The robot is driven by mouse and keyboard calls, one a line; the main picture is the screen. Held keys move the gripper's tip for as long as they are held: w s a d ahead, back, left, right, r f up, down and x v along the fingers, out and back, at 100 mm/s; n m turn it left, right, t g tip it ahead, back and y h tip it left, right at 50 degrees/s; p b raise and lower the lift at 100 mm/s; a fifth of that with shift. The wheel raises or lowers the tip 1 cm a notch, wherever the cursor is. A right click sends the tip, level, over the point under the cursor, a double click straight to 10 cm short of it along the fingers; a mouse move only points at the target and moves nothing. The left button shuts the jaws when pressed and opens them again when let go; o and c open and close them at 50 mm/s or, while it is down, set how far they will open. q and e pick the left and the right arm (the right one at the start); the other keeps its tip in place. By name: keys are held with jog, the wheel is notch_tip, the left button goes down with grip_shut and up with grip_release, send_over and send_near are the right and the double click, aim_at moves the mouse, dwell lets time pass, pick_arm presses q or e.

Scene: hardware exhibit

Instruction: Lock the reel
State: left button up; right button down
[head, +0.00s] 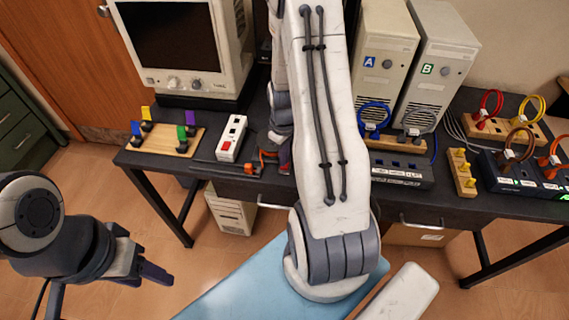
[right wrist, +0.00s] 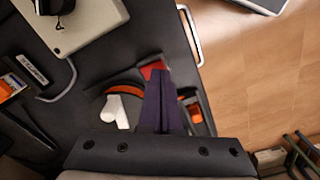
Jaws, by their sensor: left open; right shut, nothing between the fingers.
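What looks like the reel (right wrist: 125,90), a dark round piece with an orange rim and a white handle (right wrist: 117,110), lies on the dark desk in the right wrist view. A red part (right wrist: 152,68) and an orange block (right wrist: 194,112) are beside it. In the head view only orange bits (head: 267,156) of it show beside my right arm. My right gripper (right wrist: 162,76) is shut and empty over the reel, its purple fingertips close to the red part; I cannot tell whether they touch. My left gripper (head: 155,273) is open and empty, low at the left, away from the desk.
A white switch box (head: 232,138) and a wooden board with coloured clips (head: 166,139) are left of the reel. An old monitor (head: 180,45) and computer towers (head: 382,50) stand behind. Cable racks (head: 508,125) fill the right side. A blue mat (head: 240,285) lies on the floor.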

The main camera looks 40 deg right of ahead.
jog(key=shift+f+b, duration=0.65)
jog(key=shift+f, duration=0.3)
dwell(0.5)
jog(key=shift+r, duration=0.2)
notch_tip(320, 180, up, 7)
jog(key=p, duration=0.6)
jog(key=shift+f, duration=0.1)
jog(key=shift+f, duration=0.1)
